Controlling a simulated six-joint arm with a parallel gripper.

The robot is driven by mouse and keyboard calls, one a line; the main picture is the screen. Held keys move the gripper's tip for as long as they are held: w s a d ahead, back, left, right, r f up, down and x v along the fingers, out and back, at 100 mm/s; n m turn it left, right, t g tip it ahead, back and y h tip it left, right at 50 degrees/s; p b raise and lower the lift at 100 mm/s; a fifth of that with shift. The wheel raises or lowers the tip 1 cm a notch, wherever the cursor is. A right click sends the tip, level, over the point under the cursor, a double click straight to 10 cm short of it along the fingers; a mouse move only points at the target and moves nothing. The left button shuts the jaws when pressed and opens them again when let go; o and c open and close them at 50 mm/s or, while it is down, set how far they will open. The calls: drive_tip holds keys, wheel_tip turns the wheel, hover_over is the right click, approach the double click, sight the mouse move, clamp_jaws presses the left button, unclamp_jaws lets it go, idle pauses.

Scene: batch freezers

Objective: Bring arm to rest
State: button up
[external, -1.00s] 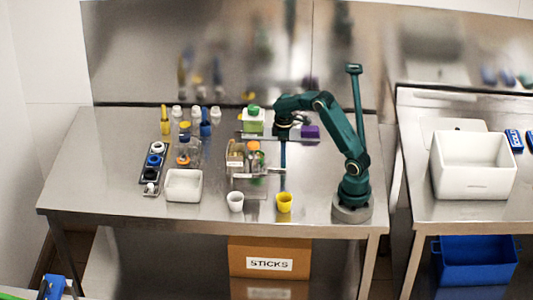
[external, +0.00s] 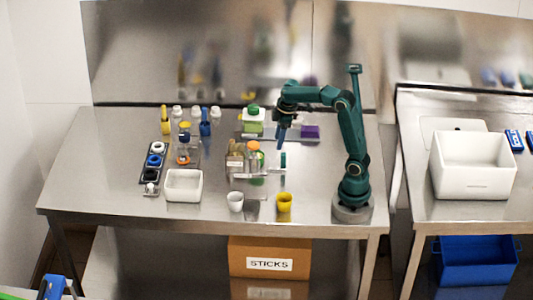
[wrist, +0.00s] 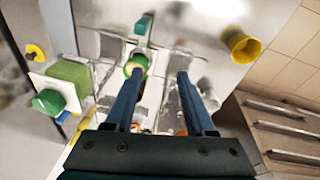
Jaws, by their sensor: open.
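My gripper (external: 281,140) hangs from the raised green arm, above the back middle of the table. In the wrist view its two blue fingers (wrist: 160,85) are apart, with nothing held between them. Below and beyond them a round green-rimmed item (wrist: 136,64) shows in the rack area. My arm stands on its grey base at the table's right end, with the elbow bent high.
A clear rack with an orange-capped bottle (external: 253,147) stands at mid table. Near it are a green-capped container (external: 253,127), a purple block (external: 309,132), a yellow cup (external: 284,203), a white cup (external: 235,202) and a white tray (external: 183,187).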

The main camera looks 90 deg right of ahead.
drive_tip(key=s+a+r+t, duration=0.3)
drive_tip(key=s+a+r, duration=0.1)
drive_tip(key=a, duration=0.3)
drive_tip(key=s+a+f+m, duration=0.1)
drive_tip(key=s+a+f, duration=0.2)
drive_tip(key=s, duration=0.3)
drive_tip(key=shift+a+f+m+t+y, duration=0.3)
drive_tip(key=shift+a+f+m+y, duration=0.1)
